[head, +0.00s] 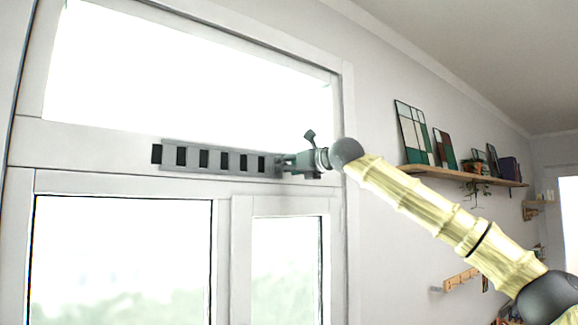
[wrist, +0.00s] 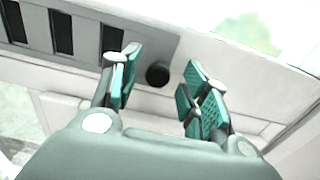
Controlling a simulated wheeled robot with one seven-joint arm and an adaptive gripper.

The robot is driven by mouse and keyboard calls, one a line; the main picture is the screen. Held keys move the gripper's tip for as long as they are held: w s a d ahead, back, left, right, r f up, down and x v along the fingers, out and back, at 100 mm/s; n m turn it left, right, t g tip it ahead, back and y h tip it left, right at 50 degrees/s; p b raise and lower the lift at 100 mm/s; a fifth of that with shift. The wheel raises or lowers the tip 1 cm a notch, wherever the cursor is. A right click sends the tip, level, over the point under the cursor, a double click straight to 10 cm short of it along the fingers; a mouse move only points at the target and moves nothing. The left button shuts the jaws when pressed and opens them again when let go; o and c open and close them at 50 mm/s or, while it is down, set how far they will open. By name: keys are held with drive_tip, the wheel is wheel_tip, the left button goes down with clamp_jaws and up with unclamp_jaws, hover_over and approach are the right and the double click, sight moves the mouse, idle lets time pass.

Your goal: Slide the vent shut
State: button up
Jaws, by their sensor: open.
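The vent (head: 220,159) is a long grey slotted strip on the white window frame, between the upper pane and the lower windows. Several of its slots show dark. In the wrist view the vent's grey plate (wrist: 162,48) carries a dark round knob (wrist: 158,74) near its right end. My gripper (head: 284,163) is at the vent's right end in the head view. In the wrist view my gripper (wrist: 157,80) is open, with one finger on each side of the knob. I cannot tell whether either finger touches it. In the head view the knob is hidden.
The upper pane (head: 190,70) and lower windows (head: 120,260) surround the frame. A wooden shelf (head: 465,177) with framed panes and a plant is on the wall at right. A hook rack (head: 460,280) is lower down. The wall between window and shelf is clear behind my arm.

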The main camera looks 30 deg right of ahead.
drive_tip(key=shift+c, duration=0.5)
clamp_jaws()
drive_tip(key=shift+a, duration=0.1)
drive_tip(key=shift+a, duration=0.1)
